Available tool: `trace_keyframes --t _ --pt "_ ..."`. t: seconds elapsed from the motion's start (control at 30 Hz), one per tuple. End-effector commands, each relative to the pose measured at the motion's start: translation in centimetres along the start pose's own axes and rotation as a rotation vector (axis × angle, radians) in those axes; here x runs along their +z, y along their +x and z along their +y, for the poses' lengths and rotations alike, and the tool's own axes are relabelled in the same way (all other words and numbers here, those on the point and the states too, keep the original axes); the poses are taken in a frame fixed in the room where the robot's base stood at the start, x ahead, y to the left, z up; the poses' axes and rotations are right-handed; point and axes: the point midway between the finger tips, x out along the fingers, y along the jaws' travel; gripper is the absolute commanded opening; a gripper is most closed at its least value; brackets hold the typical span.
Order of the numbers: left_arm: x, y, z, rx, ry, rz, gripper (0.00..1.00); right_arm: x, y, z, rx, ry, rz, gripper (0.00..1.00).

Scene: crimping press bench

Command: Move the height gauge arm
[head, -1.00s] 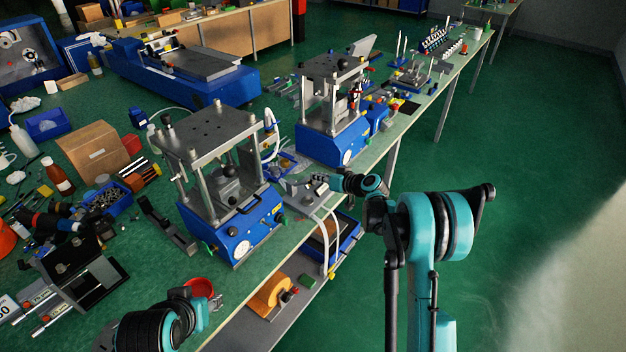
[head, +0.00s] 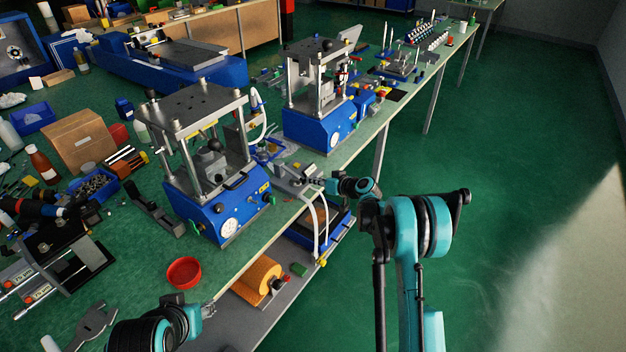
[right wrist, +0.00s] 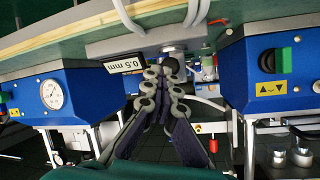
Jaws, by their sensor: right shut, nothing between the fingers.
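A grey metal gauge device (head: 291,174) sits at the bench edge between the two blue presses; I take it to be the height gauge. My right gripper (head: 314,183) is at the gauge's right side. Its grey fingers (right wrist: 163,83) are shut and empty, with tips close to the knob and plate; I cannot tell whether they touch. The gauge's arm is not clearly distinguishable. My left gripper (head: 209,308) is low at the bench's front edge, its fingers too small to read.
The near blue press (head: 222,207) stands left of the gauge, the far blue press (head: 318,130) behind it. White hoses (head: 318,225) hang over the bench edge. A red bowl (head: 183,272) is near my left gripper. The green floor to the right is clear.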

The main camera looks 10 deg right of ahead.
Motion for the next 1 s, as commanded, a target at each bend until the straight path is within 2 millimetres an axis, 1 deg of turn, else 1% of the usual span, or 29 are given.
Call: trace_keyframes --t 0.03,0.3,0.83,1.0 --pt "0.2 0.2 0.0 0.000 0.000 0.000 0.40 0.4 0.3 0.0 -0.002 -0.001 -0.002 0.00" --pt "0.3 0.5 0.0 0.000 0.000 0.000 0.40 0.9 0.7 0.1 -0.004 -0.002 -0.003 0.00" --pt "0.4 0.5 0.0 0.000 0.000 0.000 0.40 1.0 0.9 -0.2 -0.008 -0.003 -0.005 0.00" --pt "0.4 0.6 0.0 0.000 0.000 0.000 0.40 0.8 1.4 -0.4 -0.009 -0.003 -0.005 0.00"
